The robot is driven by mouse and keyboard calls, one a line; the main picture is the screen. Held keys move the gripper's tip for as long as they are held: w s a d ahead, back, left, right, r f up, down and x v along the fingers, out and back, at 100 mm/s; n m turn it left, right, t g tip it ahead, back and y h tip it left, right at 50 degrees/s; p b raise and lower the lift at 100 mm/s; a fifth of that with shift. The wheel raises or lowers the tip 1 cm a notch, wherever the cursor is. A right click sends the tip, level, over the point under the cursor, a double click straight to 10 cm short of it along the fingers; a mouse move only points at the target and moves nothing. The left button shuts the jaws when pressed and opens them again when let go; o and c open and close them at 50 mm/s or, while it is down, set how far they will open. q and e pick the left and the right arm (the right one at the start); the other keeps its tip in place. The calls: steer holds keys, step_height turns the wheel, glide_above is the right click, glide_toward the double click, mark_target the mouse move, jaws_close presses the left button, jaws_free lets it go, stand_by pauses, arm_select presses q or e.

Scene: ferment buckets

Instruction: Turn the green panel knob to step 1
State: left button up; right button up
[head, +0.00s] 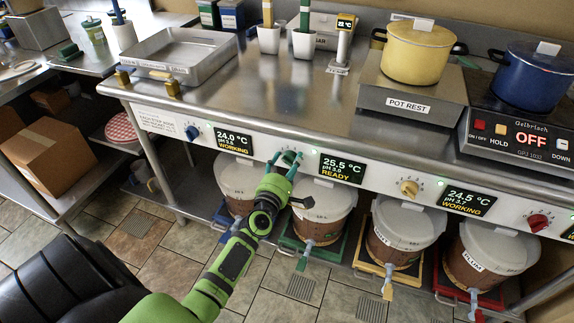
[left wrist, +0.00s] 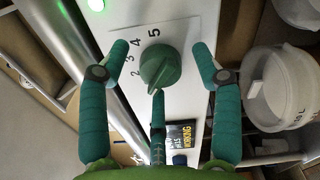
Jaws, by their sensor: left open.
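The green panel knob (left wrist: 162,68) sits on the white panel in the left wrist view, with the numbers 2 to 5 visible beside it. Its narrow end points down, towards my lower finger; no 1 is visible there. My left gripper (head: 286,160) is at the panel front, between two displays in the head view, and mostly covers the knob there. In the left wrist view my left gripper (left wrist: 160,64) is open, with teal fingers left and right of the knob, apart from it. A third finger is just below the knob; whether it touches, I cannot tell. My right gripper is not in view.
Other panel knobs are blue (head: 193,132), yellow (head: 409,188) and red (head: 538,222). Lidded buckets (head: 322,205) stand below the panel. A metal tray (head: 180,55), a yellow pot (head: 418,52) and a blue pot (head: 530,78) are on the counter above.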

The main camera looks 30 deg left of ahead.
arm_select(q)
steer(key=v, duration=1.2)
steer(key=shift+d, duration=0.1)
steer(key=s+d+f+m+g+h+p, duration=0.1)
steer(key=s+d+f+m+g, duration=0.3)
steer(key=f, duration=0.5)
steer(key=s+d+f+m+g+h+p, duration=0.15)
steer(key=s+f+m, duration=0.3)
steer(key=f, duration=0.45)
steer(key=s+d+f+m+g+h, duration=0.2)
steer(key=s+d+f+m+g, duration=0.15)
steer(key=f+m, duration=0.4)
steer(key=s+f+m+g+p, duration=0.1)
steer(key=s+f+m+g, duration=0.2)
steer(key=s, duration=0.9)
steer(key=s+f+m+g+p, duration=0.1)
steer(key=s+f+m+g, duration=0.3)
steer(key=s+f+m, duration=0.3)
steer(key=s+f, duration=0.3)
steer(key=s, duration=0.3)
steer(key=shift+s+d+f+m+g, duration=0.3)
steer(key=shift+d+m, duration=0.05)
steer(key=shift+m, duration=0.05)
steer(key=shift+y, duration=0.25)
